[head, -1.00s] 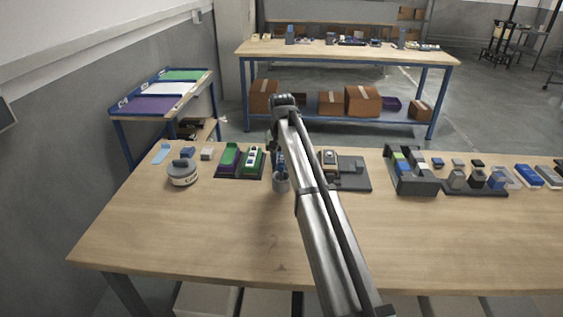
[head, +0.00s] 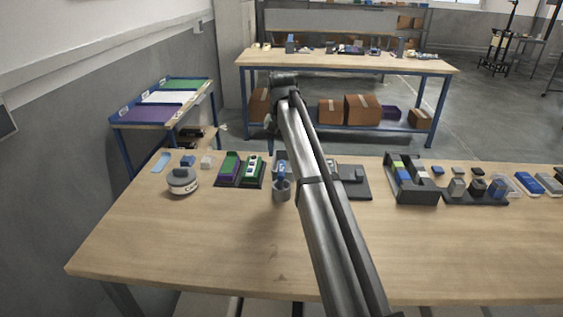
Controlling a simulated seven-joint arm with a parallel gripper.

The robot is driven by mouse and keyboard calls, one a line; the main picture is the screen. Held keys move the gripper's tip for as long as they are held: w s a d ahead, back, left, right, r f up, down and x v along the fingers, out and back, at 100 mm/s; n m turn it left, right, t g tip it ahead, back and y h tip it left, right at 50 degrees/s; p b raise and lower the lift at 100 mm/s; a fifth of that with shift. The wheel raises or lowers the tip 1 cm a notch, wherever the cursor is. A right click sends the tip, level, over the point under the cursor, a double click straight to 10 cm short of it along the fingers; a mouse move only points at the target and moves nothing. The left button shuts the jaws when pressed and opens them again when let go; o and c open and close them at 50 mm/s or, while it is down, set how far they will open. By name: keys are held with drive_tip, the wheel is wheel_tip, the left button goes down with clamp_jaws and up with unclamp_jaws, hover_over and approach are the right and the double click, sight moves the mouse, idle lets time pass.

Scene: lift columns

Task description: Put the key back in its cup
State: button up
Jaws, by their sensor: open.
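A small grey cup (head: 281,192) stands on the wooden table (head: 200,240), left of my arm. A slim blue piece (head: 281,172), which looks like the key, rises upright at its mouth and appears to stand in the cup. At this size I cannot make out its lower end. My gripper (head: 270,128) is open, above and beyond the cup in the picture, apart from the blue piece. My arm partly hides the fingers and the area just right of the cup.
A dark grey base (head: 352,186) and block racks (head: 415,190) are on the right. The table front is clear.

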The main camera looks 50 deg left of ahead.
drive_tip(key=shift+r, duration=1.85)
drive_tip(key=shift+w, duration=0.1)
